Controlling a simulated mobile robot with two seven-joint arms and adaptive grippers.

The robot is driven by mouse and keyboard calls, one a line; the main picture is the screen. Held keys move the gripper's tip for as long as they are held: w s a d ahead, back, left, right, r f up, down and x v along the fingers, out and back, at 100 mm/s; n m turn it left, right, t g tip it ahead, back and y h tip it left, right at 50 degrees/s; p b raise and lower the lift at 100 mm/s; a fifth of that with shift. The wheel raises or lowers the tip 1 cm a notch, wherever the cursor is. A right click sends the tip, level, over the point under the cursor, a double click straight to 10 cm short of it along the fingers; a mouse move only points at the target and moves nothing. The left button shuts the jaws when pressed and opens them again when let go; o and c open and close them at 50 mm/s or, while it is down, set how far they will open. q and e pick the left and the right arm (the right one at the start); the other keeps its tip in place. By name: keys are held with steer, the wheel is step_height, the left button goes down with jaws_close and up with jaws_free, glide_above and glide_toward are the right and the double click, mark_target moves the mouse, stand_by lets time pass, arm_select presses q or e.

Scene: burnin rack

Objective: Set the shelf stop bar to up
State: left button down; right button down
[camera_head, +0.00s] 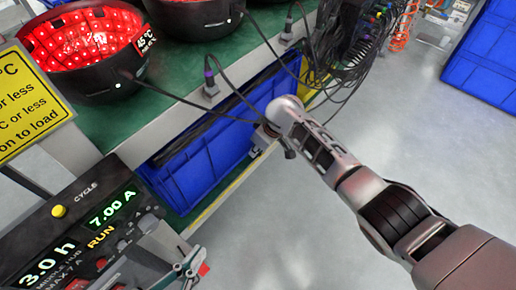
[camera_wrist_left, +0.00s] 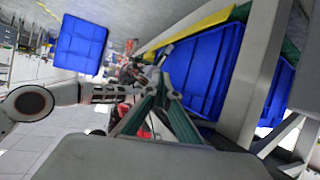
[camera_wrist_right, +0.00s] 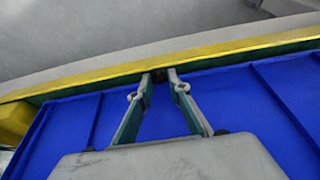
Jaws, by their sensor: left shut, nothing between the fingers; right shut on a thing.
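A dark bar (camera_head: 190,142), probably the shelf stop bar, runs along the shelf front above a blue crate (camera_head: 208,160); whether it is up or down I cannot tell. My right gripper (camera_head: 264,138) is at the shelf front beside the crate. In the right wrist view its fingers (camera_wrist_right: 161,78) are shut on a small dark piece (camera_wrist_right: 160,75), mostly hidden between the tips, near a yellow strip (camera_wrist_right: 215,50). My left gripper (camera_head: 192,264) is low, in front of the control panel. In the left wrist view its fingers (camera_wrist_left: 160,85) are shut and empty.
The control panel (camera_head: 85,245) reads 3.0 h and 7.00 A. Red-lit bowls (camera_head: 80,50) stand on the green upper shelf (camera_head: 185,60). Black cables (camera_head: 235,88) hang near my right arm. Another blue crate (camera_head: 490,60) stands far right. The floor (camera_head: 330,225) is open.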

steer(key=shift+w+a+f+g+h+b, duration=0.15)
steer(key=shift+g+h+b, duration=0.15)
steer(key=shift+h, duration=0.2)
steer(key=c, duration=1.9)
jaws_free()
steer(key=shift+r, duration=0.7)
steer(key=v, duration=1)
steer(key=shift+s+d+r, duration=0.2)
steer(key=shift+r, duration=0.05)
